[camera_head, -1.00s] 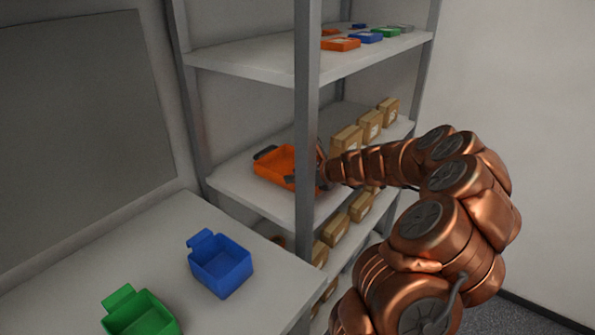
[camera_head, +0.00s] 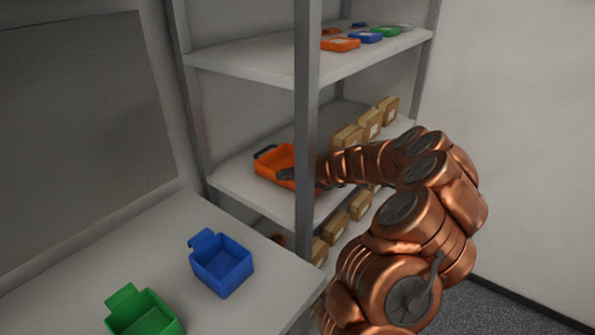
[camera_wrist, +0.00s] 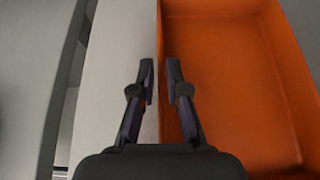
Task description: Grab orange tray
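The orange tray (camera_head: 270,168) sits on the middle shelf (camera_head: 235,190), behind the front post. A dark tab stands at its far left side. My gripper (camera_head: 284,174) is at the tray's right part in the head view, partly hidden by the post and the arm. In the wrist view my gripper (camera_wrist: 160,72) straddles one side wall of the orange tray (camera_wrist: 235,60). The right finger is over the tray's inside and the left finger is over the pale shelf outside. The fingers are apart by a narrow gap, with the wall's rim between them.
The grey post (camera_head: 307,110) stands close to the arm. Cardboard boxes (camera_head: 348,137) line the shelf behind. Small coloured trays (camera_head: 341,45) lie on the upper shelf. A blue tray (camera_head: 222,265) and a green tray (camera_head: 145,318) stand on the table (camera_head: 100,250).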

